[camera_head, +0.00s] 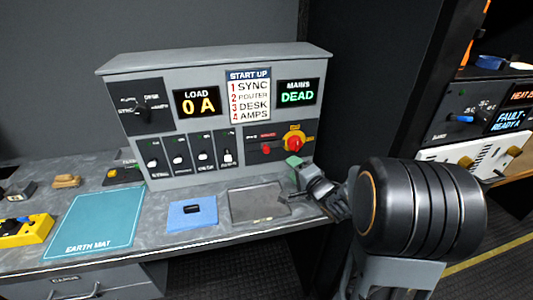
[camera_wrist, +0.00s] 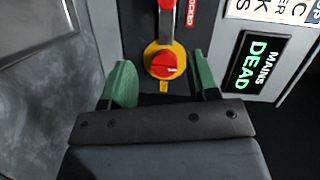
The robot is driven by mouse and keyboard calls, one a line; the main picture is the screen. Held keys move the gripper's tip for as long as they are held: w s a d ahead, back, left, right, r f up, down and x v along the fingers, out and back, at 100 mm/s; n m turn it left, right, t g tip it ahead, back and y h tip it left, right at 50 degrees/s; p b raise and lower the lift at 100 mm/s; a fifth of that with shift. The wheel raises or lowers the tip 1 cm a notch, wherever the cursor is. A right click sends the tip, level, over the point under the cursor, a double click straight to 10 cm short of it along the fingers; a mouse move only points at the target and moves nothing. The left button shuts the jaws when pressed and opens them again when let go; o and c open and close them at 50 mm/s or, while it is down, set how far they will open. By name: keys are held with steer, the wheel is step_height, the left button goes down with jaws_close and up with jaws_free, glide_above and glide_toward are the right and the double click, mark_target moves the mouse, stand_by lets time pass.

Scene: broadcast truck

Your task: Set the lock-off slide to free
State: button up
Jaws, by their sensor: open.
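The grey console carries a lock-off slide with a small red handle (camera_head: 266,150) on its dark lower-right panel, left of a red rotary switch on a yellow base (camera_head: 294,143). In the wrist view, a red handle (camera_wrist: 167,5) shows at the top edge, at the end of a grey strip, and the red rotary knob (camera_wrist: 161,65) is below it. My gripper (camera_head: 293,165) is just below the rotary switch in the head view. In the wrist view my gripper's green fingers (camera_wrist: 162,72) are open, apart on either side of the knob, with nothing held. The slide's position lettering is unreadable.
A MAINS display (camera_head: 297,92) reads DEAD and a LOAD display (camera_head: 197,102) reads 0 A. Several small switches (camera_head: 203,155) stand left of the slide.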

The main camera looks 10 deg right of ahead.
mark_target(268, 151)
steer(key=shift+m+y, duration=0.5)
steer(key=shift+y, duration=0.4)
steer(key=x, duration=1.3)
steer(key=shift+w+a+r+p, duration=0.1)
steer(key=shift+a+p, duration=0.3)
steer(key=shift+a, duration=0.05)
jaws_close()
